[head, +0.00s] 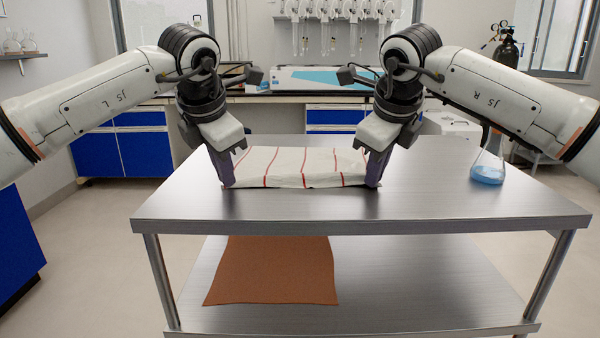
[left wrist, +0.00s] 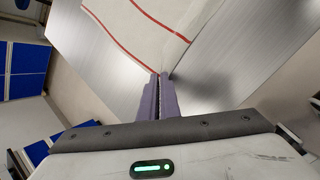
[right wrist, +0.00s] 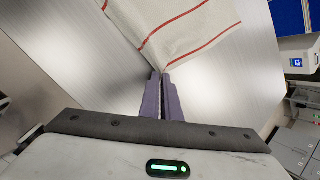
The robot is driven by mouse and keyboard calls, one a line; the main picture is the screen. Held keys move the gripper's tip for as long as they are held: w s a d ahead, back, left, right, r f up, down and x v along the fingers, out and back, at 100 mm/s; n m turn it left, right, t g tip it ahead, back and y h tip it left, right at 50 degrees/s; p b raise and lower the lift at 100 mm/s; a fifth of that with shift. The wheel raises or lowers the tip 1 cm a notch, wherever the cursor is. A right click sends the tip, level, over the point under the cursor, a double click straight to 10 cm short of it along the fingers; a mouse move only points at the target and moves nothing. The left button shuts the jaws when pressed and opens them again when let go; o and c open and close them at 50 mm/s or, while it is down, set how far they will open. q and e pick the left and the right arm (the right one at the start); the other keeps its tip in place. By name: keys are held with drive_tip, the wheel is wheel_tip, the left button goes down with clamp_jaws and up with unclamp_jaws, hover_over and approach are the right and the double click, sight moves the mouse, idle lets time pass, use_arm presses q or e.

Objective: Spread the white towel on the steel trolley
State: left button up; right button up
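The white towel with red stripes (head: 300,168) lies over the top of the steel trolley (head: 400,205), stretched between my two grippers. It also shows in the left wrist view (left wrist: 120,35) and the right wrist view (right wrist: 185,30). My left gripper (head: 227,184) is at the towel's near left corner, its fingers closed together on the cloth in the left wrist view (left wrist: 160,78). My right gripper (head: 372,182) is at the near right corner, its fingers closed on the cloth in the right wrist view (right wrist: 160,76). The near edge hangs between the grippers close to the steel; exact contact cannot be told.
A flask with blue liquid (head: 488,165) stands at the right of the trolley top. A brown cloth (head: 275,270) lies on the lower shelf. The trolley's front strip and right half are mostly bare. A bench with glassware stands behind.

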use_arm(q)
drive_tip(key=o, duration=0.7)
drive_tip(key=shift+a, duration=0.2)
use_arm(e)
drive_tip(key=o, duration=0.7)
drive_tip(key=shift+d, duration=0.2)
use_arm(q)
drive_tip(key=shift+o, duration=0.3)
drive_tip(key=shift+s+d+f, duration=0.1)
drive_tip(key=shift+d, duration=0.1)
use_arm(e)
drive_tip(key=shift+o, duration=0.3)
drive_tip(key=shift+s+a+f, duration=0.1)
drive_tip(key=shift+a, duration=0.1)
use_arm(q)
drive_tip(key=shift+d, duration=0.1)
use_arm(e)
drive_tip(key=shift+a, duration=0.1)
